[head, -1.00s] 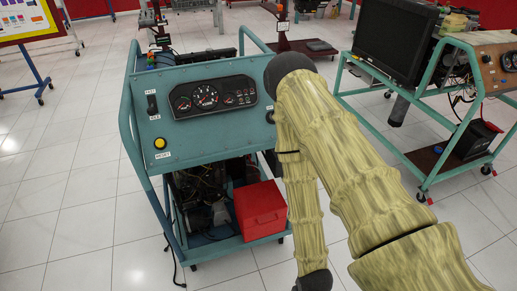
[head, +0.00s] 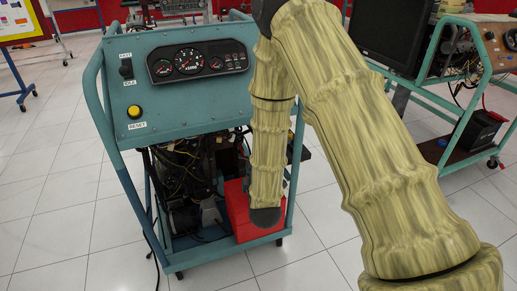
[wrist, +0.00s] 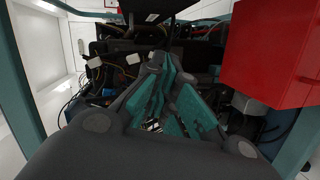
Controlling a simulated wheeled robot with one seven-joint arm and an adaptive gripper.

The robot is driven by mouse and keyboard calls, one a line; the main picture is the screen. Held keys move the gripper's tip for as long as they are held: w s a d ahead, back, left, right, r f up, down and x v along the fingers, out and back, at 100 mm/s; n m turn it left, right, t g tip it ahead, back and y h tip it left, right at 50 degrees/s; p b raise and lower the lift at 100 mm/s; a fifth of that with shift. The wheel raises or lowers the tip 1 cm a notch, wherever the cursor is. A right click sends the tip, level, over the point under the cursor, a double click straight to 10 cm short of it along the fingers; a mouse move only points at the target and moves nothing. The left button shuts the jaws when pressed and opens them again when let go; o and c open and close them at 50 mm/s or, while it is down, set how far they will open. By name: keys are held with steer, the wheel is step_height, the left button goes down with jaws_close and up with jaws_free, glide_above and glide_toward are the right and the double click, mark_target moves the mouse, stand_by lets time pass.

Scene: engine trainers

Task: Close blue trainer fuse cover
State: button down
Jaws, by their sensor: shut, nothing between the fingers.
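The blue trainer (head: 166,120) is a teal wheeled frame with a gauge panel on top and an engine with wiring inside. In the wrist view my gripper (wrist: 168,62) is dark with teal finger pads. Its fingers are together and empty, pointing into the engine bay, in front of dark parts and wires (wrist: 98,63). A dark flat piece (wrist: 150,10) hangs at the top edge of the wrist view. I cannot tell whether it is the fuse cover. In the head view my arm hides the gripper and part of the trainer's right side.
A red box (head: 240,218) sits low in the trainer, partly behind my arm; it also shows at the right of the wrist view (wrist: 265,60). Another teal trainer with a black screen (head: 388,35) stands at right. White floor (head: 60,200) is clear at left.

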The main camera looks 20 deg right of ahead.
steer(key=w+d+r+n+t+b, duration=0.1)
steer(key=w+d+r+b, duration=0.1)
steer(key=w, duration=0.4)
steer(key=w+d+r+t+h+b, duration=0.1)
steer(key=w+d+r+b, duration=0.1)
steer(key=w+d, duration=0.2)
steer(key=shift+w+n+b, duration=0.3)
steer(key=shift+w+n, duration=0.1)
steer(key=shift+w, duration=1.05)
